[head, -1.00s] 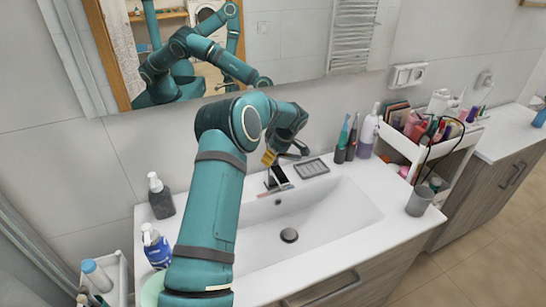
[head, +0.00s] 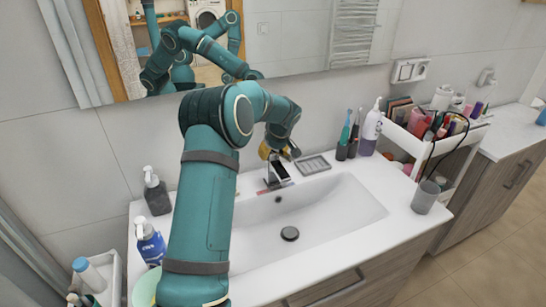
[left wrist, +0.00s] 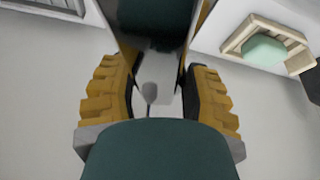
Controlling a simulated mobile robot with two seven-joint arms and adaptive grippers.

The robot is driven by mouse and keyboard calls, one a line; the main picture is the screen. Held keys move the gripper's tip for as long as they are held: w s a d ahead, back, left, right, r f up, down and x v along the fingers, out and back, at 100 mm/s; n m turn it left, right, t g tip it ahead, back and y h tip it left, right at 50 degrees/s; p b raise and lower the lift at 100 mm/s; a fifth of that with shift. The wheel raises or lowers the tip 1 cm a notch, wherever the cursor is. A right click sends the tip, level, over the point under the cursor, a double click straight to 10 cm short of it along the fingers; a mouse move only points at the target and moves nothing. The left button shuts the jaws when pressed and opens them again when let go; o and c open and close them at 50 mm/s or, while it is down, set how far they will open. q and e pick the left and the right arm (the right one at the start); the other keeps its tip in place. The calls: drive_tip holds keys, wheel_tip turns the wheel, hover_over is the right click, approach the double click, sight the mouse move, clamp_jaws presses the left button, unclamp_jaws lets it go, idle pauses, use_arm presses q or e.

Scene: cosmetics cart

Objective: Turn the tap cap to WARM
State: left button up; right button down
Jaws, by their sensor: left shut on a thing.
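The chrome tap (head: 279,173) stands at the back edge of the white washbasin (head: 335,205), its spout toward the bowl. My left gripper (head: 278,152) is at the top of the tap, with its yellow fingers on either side of the cap. In the left wrist view, the yellow ribbed fingers of my left gripper (left wrist: 157,95) stand at both sides of the dark, shiny tap cap (left wrist: 158,55), and it is shut on the cap. Any WARM marking is too small or hidden to read. My right gripper is not in view.
A slotted soap dish (head: 314,165) lies right of the tap, close to the gripper. Toothbrushes (head: 347,137) and a lilac bottle (head: 370,130) stand further right. A dark pump bottle (head: 157,192) and a blue bottle (head: 150,243) stand left of my arm. A mirror is behind.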

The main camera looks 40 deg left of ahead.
use_arm(q)
drive_tip(key=shift+s+f+m+t+h+b, duration=0.1)
drive_tip(key=shift+m+t+h+b, duration=0.35)
drive_tip(key=shift+m, duration=1.05)
drive_tip(key=o, duration=1.3)
drive_tip(key=shift+o, duration=0.2)
drive_tip(key=v, duration=1.2)
